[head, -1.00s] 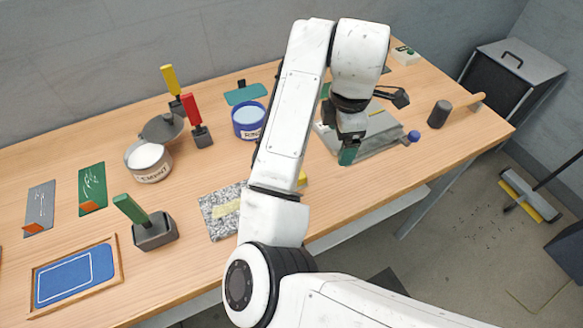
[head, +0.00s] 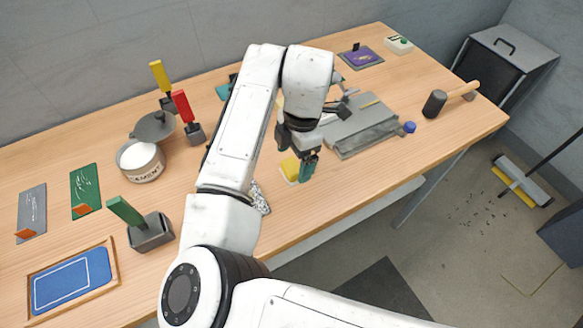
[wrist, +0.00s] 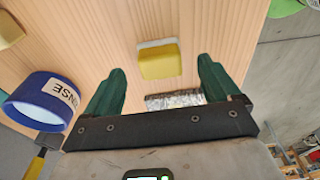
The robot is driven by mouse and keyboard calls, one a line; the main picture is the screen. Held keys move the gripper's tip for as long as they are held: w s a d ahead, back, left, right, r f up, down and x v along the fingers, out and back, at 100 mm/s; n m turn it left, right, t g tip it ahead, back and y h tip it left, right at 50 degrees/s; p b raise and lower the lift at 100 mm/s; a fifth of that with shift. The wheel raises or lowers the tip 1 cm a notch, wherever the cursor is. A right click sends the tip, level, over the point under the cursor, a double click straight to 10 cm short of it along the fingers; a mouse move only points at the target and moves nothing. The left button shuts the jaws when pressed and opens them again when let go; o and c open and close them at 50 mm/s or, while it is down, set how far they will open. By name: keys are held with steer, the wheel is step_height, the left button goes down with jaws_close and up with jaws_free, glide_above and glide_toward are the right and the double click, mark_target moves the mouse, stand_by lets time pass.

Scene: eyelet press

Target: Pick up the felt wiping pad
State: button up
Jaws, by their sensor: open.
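A yellow block with a pale layer along one side, which looks like the felt wiping pad (head: 289,169), lies on the wooden bench near its front edge. In the wrist view the pad (wrist: 159,62) is a little beyond the fingertips and roughly between them, with clear wood around it. My gripper (head: 309,167) points down beside the pad, its green fingers partly overlapping it in the head view. In the wrist view my gripper (wrist: 158,78) is open, with nothing between its fingers. I cannot tell the fingertips' exact height above the bench.
A blue rinse tin (wrist: 38,101) stands to the left in the wrist view. A grey metal plate (head: 362,130) and a mallet (head: 434,104) lie to the right of the pad in the head view.

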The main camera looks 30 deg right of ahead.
mark_target(292, 166)
steer(key=shift+a+f, duration=0.2)
steer(key=shift+f, duration=0.7)
steer(key=shift+a+f, duration=0.15)
steer(key=shift+f, duration=0.75)
steer(key=shift+c, duration=0.4)
steer(key=c, duration=1)
